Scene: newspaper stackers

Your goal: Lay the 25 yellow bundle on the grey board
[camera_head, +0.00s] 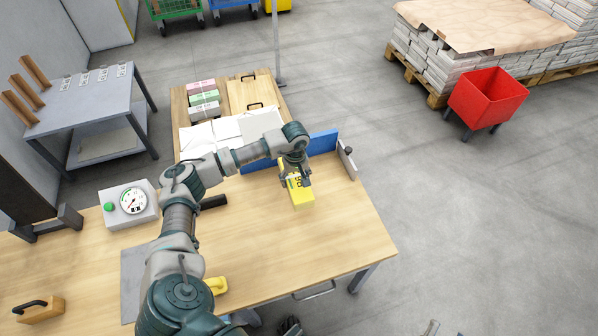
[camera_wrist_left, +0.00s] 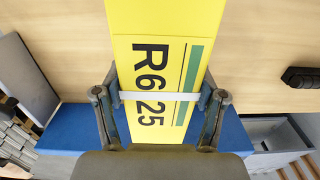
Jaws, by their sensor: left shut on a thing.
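The yellow bundle (camera_head: 302,197) has a white band and the print "R6 25", which reads clearly on the bundle in the left wrist view (camera_wrist_left: 170,25). My left gripper (camera_head: 297,180) is shut on it, with a finger on each long side near the band (camera_wrist_left: 160,97). The bundle is over the right part of the wooden table, in front of the blue fence; I cannot tell whether it touches the tabletop. The grey board (camera_head: 133,270) lies flat on the table to the left, partly hidden by my left arm. A dark shape at the bottom edge may be my right gripper.
A blue fence (camera_head: 322,142) and a short grey end plate (camera_head: 347,160) stand behind the bundle. A dial scale (camera_head: 130,204), a black bar (camera_head: 213,201) and a yellow tool (camera_head: 216,285) are on the table. The front right tabletop is clear.

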